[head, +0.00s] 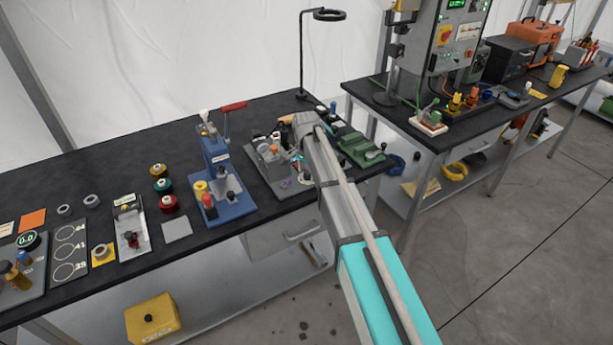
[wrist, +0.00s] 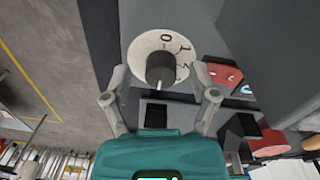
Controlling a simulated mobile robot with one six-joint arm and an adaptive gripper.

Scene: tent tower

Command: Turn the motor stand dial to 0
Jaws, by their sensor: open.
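In the wrist view, the dial is a white disc (wrist: 140,47) with dark digits, among them 0 and 1, along its upper right side. A dark round knob (wrist: 160,68) stands out from its middle, with a short white mark at its lower edge, on the side away from the 0. My gripper (wrist: 160,76) is open, with one finger on each side of the knob; gaps show between the fingers and the knob. In the head view my arm hides the dial and most of the gripper.
Red parts (wrist: 222,74) sit close to the right finger in the wrist view. In the head view, a blue press (head: 222,180) with a red lever stands left of my arm, and a green device (head: 360,148) lies right of it on the black bench (head: 110,172).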

